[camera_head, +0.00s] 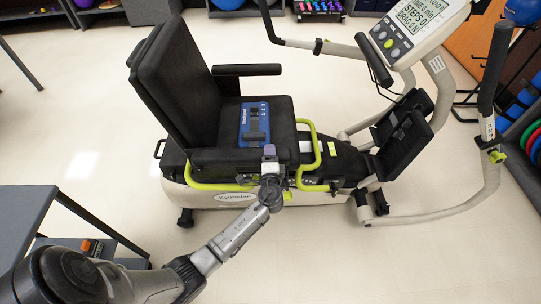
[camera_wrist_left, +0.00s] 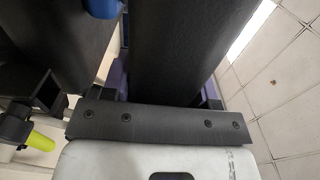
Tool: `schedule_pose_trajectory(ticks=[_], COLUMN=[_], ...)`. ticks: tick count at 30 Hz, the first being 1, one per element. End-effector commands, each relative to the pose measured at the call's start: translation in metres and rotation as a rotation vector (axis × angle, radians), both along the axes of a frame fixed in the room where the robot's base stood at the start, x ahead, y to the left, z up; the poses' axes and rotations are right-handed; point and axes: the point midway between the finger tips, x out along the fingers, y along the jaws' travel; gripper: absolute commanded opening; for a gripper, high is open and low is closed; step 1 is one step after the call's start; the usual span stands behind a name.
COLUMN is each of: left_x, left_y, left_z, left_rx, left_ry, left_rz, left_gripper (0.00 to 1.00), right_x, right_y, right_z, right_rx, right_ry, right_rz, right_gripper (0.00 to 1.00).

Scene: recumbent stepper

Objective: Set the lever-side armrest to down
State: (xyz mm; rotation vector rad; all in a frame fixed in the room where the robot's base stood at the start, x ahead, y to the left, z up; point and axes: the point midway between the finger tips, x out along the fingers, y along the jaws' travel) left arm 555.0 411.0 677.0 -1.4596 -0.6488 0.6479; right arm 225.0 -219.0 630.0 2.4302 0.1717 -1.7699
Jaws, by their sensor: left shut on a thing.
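The recumbent stepper has a black seat (camera_head: 272,108) with a tall black backrest (camera_head: 180,85). Its near armrest (camera_head: 225,157) is a black padded bar, lying about level along the near side of the seat. My left gripper (camera_head: 269,153) is at the front end of this armrest. In the left wrist view the dark armrest (camera_wrist_left: 172,45) runs between my purple fingers, and the gripper is shut on it. The far armrest (camera_head: 247,70) stands out level from the backrest. A yellow-green tube lever (camera_head: 315,145) rises in front of the seat. My right gripper is not in view.
The console (camera_head: 415,30) and a long handle arm (camera_head: 495,70) stand at the right. A grey table (camera_head: 22,215) is at the left, near my arm. Coloured weights and balls line the right edge. The floor in front of the stepper is clear.

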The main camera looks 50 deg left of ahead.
Motion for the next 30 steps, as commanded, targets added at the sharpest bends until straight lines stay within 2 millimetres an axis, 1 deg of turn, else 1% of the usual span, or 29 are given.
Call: schedule_pose_trajectory(ticks=[1,6,9,16,20,23,30], left_x=[-0.002,-0.002,-0.002,-0.002,-0.008,-0.018,-0.051], left_y=[0.000,0.001,0.000,0.000,-0.007,-0.018,-0.054], left_z=[-0.008,-0.008,-0.006,-0.004,-0.004,-0.003,-0.003], left_rx=[0.004,0.001,0.000,0.000,-0.001,-0.002,-0.002], left_ry=[0.021,0.017,0.015,0.010,0.011,0.011,0.013], left_rz=[0.001,0.002,0.002,0.001,0.001,0.000,0.000], left_gripper=[0.55,0.71,0.79,0.79,0.79,0.79,0.79], right_x=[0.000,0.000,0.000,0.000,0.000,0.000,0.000], right_y=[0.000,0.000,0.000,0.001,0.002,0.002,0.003], right_z=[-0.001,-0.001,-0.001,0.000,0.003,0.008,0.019], right_rx=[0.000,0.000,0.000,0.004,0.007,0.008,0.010], right_ry=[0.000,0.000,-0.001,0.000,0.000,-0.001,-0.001], right_rz=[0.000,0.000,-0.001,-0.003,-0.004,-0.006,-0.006], right_gripper=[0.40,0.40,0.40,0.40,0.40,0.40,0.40])
